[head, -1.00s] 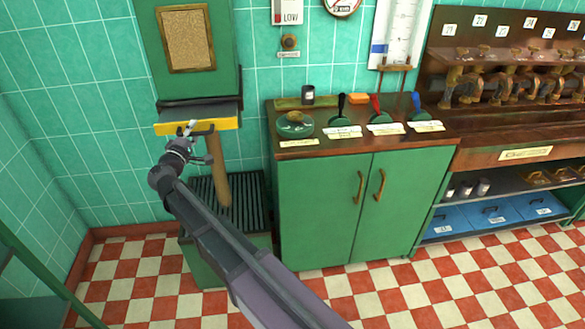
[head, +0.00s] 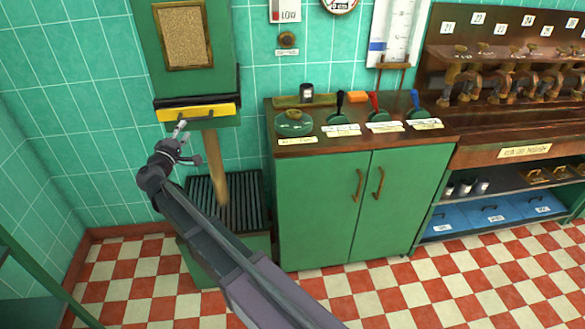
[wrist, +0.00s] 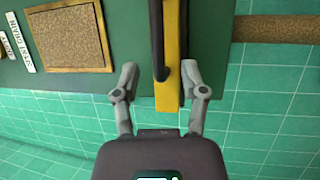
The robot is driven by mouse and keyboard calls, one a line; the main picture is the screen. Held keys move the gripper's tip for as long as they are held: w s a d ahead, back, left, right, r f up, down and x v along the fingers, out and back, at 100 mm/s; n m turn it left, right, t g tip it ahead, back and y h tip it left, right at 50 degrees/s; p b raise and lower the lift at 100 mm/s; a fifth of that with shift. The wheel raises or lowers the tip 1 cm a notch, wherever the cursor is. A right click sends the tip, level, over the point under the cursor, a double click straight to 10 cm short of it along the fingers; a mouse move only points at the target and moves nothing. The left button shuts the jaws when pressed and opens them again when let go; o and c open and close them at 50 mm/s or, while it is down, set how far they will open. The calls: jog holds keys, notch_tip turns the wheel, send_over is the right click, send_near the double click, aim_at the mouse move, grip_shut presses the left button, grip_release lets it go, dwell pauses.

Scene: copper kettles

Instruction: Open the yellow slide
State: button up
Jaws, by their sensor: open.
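The yellow slide (head: 190,113) is a long yellow bar with a dark handle on its front. It sits at the bottom of the green wall box (head: 191,78), close against the dark edge there. My gripper (head: 188,143) is open and empty, just below the slide's left part in the head view. In the wrist view my gripper (wrist: 161,82) has its two fingers apart, with the end of the yellow slide (wrist: 171,96) showing between them. I cannot tell whether a finger touches it.
A green cabinet (head: 320,210) with several levers on top is to the right. The checkered floor (head: 400,280) in front is clear.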

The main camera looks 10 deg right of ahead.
jog(key=b+v, duration=0.1)
jog(key=v, duration=0.6)
jog(key=d+f+m+g+h+p, duration=0.2)
jog(key=d+m+g+p, duration=0.4)
jog(key=d, duration=1.3)
jog(key=s+d+f+m+g+y+p, duration=0.1)
jog(key=s+d+g+p, duration=0.2)
jog(key=d, duration=0.4)
jog(key=s+d+f+m+g+y+p, duration=0.1)
jog(key=s+d+m+g+p, duration=0.1)
jog(key=d, duration=0.5)
jog(key=shift+s+d+f+g+y+p, duration=0.4)
jog(key=shift+s+g+p, duration=0.25)
jog(key=shift+s+g, duration=0.8)
jog(key=s+d+f+m+g+y, duration=0.1)
jog(key=s+d+f+g+y, duration=0.1)
jog(key=s, duration=0.4)
jog(key=s+d+f+m+g+y, duration=0.2)
jog(key=s+d+y, duration=0.1)
jog(key=s+y, duration=0.2)
jog(key=shift+s+d+f+m, duration=0.25)
jog(key=shift+s+f+m, duration=0.05)
jog(key=shift+s, duration=0.6)
